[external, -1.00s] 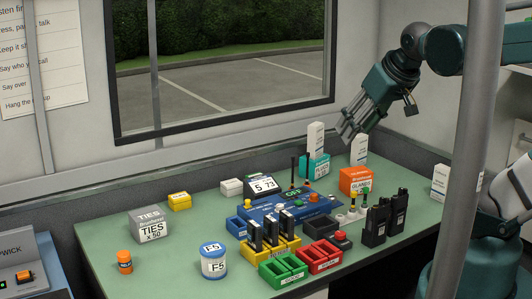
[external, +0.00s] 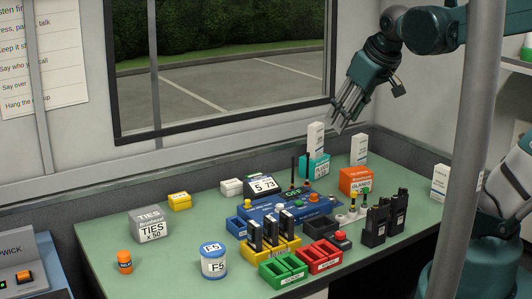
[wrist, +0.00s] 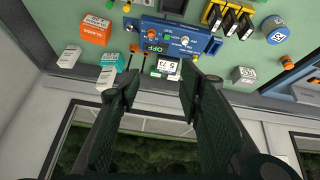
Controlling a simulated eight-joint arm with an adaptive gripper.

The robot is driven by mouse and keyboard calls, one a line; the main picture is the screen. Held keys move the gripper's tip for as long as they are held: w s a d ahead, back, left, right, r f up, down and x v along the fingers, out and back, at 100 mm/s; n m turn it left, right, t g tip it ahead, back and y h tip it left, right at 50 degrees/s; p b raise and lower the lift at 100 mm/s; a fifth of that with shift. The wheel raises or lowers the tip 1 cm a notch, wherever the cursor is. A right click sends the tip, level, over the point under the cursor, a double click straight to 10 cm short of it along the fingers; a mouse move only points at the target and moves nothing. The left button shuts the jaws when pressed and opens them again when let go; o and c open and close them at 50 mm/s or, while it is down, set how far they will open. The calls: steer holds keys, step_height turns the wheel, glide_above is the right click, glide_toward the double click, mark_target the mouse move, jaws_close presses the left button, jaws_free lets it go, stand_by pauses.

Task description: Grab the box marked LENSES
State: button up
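No label reading LENSES is legible in these frames. Candidate boxes include a tall white box (external: 316,137) at the back by the teal box, a second white box (external: 359,150) behind the orange box, and a white box (external: 440,182) at the right edge of the table; their print is too small to read. A small white box (external: 231,187) and a yellow box (external: 179,201) lie further left. My gripper (external: 343,122) is above the back of the table, fingers pointing down-left. In the wrist view its fingers (wrist: 161,80) are apart with nothing between them.
A teal box (external: 315,168), an orange GLANDS box (external: 355,180) and a blue radio panel (external: 290,206) crowd the table's back and middle, with upright antennas. Black handsets (external: 376,222) stand at right. A grey TIES box (external: 150,226) is at left. A grey pole (external: 471,150) crosses the view.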

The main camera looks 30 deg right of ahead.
steer(key=w+f+n+g, duration=0.35)
steer(key=w+n, duration=0.45)
steer(key=w, duration=1.6)
steer(key=w+f+n+g, duration=0.1)
steer(key=w+f+n, duration=0.1)
steer(key=w+f, duration=0.3)
steer(key=w+a+f+n, duration=0.1)
steer(key=w+f+n, duration=0.2)
steer(key=w+f, duration=0.3)
steer(key=w+f+n+g, duration=0.1)
steer(key=w+f+n, duration=0.1)
steer(key=w+f, duration=0.4)
steer(key=shift+w+a+f+n+g+p, duration=0.1)
steer(key=shift+a+f+n+g+p, duration=0.1)
steer(key=shift+f, duration=0.8)
steer(key=shift+w+a+f+n+g+p, duration=0.1)
steer(key=shift+a+f+n+g, duration=0.1)
steer(key=shift+f, duration=0.75)
steer(key=shift+w+f, duration=0.2)
steer(key=shift+f, duration=0.3)
steer(key=shift+f, duration=1.3)
steer(key=shift+f, duration=0.1)
